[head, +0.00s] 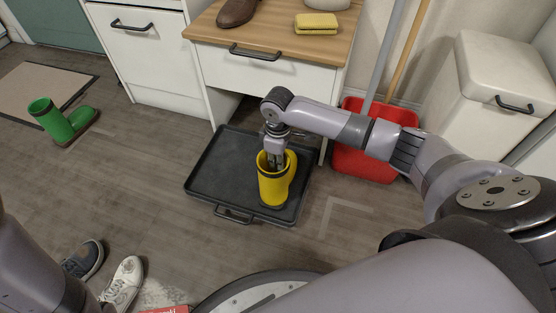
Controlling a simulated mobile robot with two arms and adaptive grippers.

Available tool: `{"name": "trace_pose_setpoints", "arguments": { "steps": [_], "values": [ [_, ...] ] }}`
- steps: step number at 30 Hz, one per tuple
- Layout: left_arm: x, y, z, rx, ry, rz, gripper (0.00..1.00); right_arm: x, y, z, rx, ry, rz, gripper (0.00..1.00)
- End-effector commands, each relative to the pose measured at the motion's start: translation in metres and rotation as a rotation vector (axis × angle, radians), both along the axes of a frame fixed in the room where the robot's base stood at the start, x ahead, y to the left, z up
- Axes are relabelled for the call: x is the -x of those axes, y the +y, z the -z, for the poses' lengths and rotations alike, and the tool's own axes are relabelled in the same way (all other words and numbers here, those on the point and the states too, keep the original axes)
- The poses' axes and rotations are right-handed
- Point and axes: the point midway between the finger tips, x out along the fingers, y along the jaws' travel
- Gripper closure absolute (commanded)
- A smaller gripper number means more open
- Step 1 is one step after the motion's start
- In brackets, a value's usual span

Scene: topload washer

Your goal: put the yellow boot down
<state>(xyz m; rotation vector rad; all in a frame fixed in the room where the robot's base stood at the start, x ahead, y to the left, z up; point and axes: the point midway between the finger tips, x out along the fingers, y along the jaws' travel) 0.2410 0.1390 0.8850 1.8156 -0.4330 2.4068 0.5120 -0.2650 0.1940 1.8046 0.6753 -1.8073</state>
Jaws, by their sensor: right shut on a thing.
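The yellow boot (273,187) stands upright at the right part of the black boot tray (215,170) on the floor. I cannot tell for certain whether its sole touches the tray. My right gripper (274,158) points down into the boot's opening and is shut on its rim; the fingertips are partly hidden by the boot. My left arm shows at the lower left, but its gripper is not in view.
A green boot (58,122) stands at the left near a beige mat (38,92). A grey shoe (84,261) and a white shoe (124,281) lie at the lower left. A red bucket (357,159) stands right of the tray. A drawer cabinet (230,72) stands behind it.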

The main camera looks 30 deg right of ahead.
Motion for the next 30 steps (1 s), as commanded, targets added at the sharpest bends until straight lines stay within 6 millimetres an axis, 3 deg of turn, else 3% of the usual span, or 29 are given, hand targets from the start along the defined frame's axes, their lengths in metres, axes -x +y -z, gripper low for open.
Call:
{"name": "trace_pose_setpoints", "arguments": {
  "steps": [15,16,24,30],
  "values": [
    [-0.0001,0.0000,0.0000,0.000,0.000,0.001,0.60,-0.0009,0.0003,0.0080,-0.001,-0.002,0.000,1.00],
    [-0.0001,0.0000,0.0000,0.000,0.000,0.001,0.60,-0.0011,0.0003,0.0079,-0.001,-0.003,0.000,0.90],
    [-0.0002,0.0001,0.0001,0.001,0.000,0.000,0.60,-0.0005,0.0002,0.0086,-0.001,-0.001,0.000,0.72],
    [-0.0002,0.0002,0.0002,0.001,0.000,0.000,0.60,-0.0001,0.0001,0.0090,0.000,0.000,0.000,0.68]
  ]
}}
